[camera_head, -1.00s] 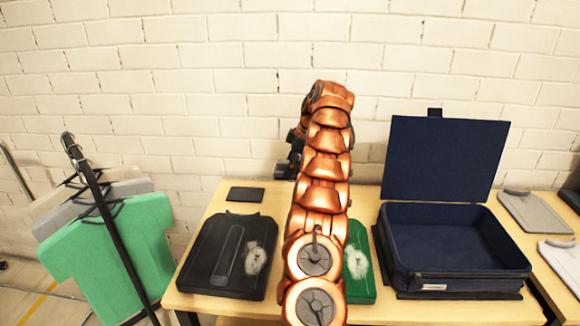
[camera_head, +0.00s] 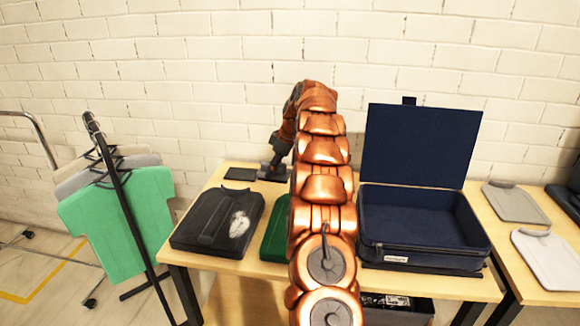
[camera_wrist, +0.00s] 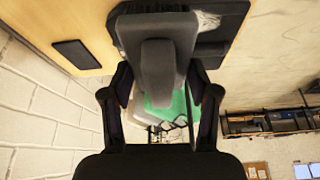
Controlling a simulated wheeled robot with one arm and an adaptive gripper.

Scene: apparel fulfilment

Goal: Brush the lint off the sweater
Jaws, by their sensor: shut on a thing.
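A folded black sweater (camera_head: 200,228) lies on the table left of my arm, with a pale lint patch (camera_head: 240,223) on its right side. A folded green sweater (camera_head: 274,242) lies beside it, partly hidden by my arm. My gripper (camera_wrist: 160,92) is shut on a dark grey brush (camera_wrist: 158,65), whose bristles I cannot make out. In the head view, my gripper (camera_head: 277,160) is small and dark, over the table's back part, behind the sweaters. The wrist view also shows part of the black sweater (camera_wrist: 222,32) with pale lint, beyond the brush.
A small dark flat pad (camera_head: 240,174) lies at the table's back left. An open navy case (camera_head: 425,243) stands right of my arm. A rack with a green shirt (camera_head: 120,225) and grey garments stands left. Folded grey garments (camera_head: 515,204) lie on the right table. A brick wall is behind.

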